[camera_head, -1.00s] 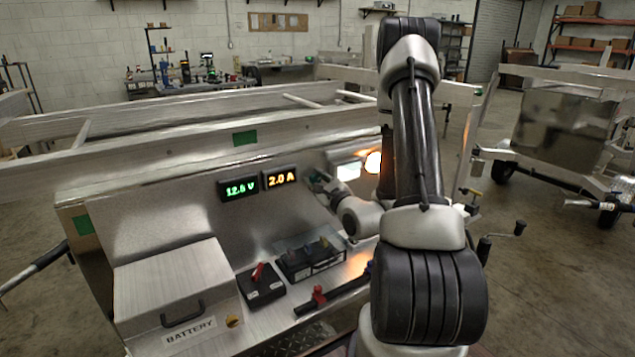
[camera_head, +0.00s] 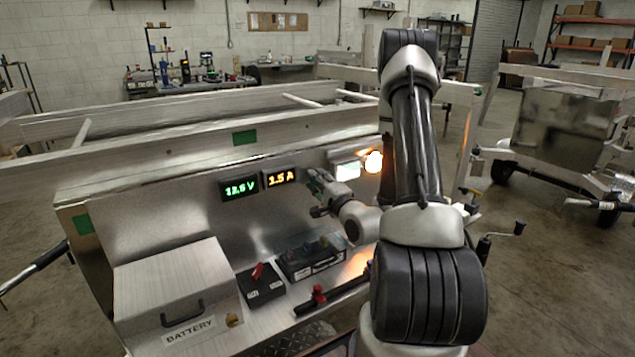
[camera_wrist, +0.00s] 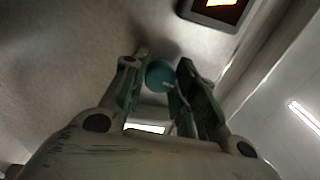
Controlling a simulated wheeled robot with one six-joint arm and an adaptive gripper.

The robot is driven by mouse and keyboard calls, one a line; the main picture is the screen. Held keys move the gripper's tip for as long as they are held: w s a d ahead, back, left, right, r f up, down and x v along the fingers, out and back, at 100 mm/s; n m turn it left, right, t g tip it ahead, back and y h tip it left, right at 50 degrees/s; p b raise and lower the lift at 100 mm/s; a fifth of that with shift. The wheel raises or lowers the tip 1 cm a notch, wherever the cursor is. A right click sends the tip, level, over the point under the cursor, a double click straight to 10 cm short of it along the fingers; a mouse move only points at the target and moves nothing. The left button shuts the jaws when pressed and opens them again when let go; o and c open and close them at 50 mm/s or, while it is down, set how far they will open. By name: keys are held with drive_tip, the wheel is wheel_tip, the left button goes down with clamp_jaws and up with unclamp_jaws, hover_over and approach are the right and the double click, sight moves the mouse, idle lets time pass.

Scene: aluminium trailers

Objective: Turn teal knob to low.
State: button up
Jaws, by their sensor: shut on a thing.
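The teal knob (camera_wrist: 158,76) sits on the metal panel and shows between my fingers in the wrist view. A small pale mark is visible on its face, toward the right finger. My gripper (camera_wrist: 164,68) is shut on the knob, one finger on each side. In the head view my gripper (camera_head: 316,184) is at the panel, just right of the amber display, and the knob is hidden there. The amber display (camera_head: 279,177) reads 1.5 A. The green display (camera_head: 239,187) reads about 12.5 V. Any labels around the knob are not readable.
Below are a battery box (camera_head: 175,290), a small black box with a red lever (camera_head: 262,285) and a black terminal block (camera_head: 311,257) on the shelf.

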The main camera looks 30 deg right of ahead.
drive_tip(key=shift+f+n, duration=0.1)
drive_tip(key=shift+n, duration=1)
drive_tip(key=o, duration=1.1)
drive_tip(key=shift+c, duration=0.2)
drive_tip(key=s, duration=0.7)
drive_tip(key=shift+s+f, duration=0.25)
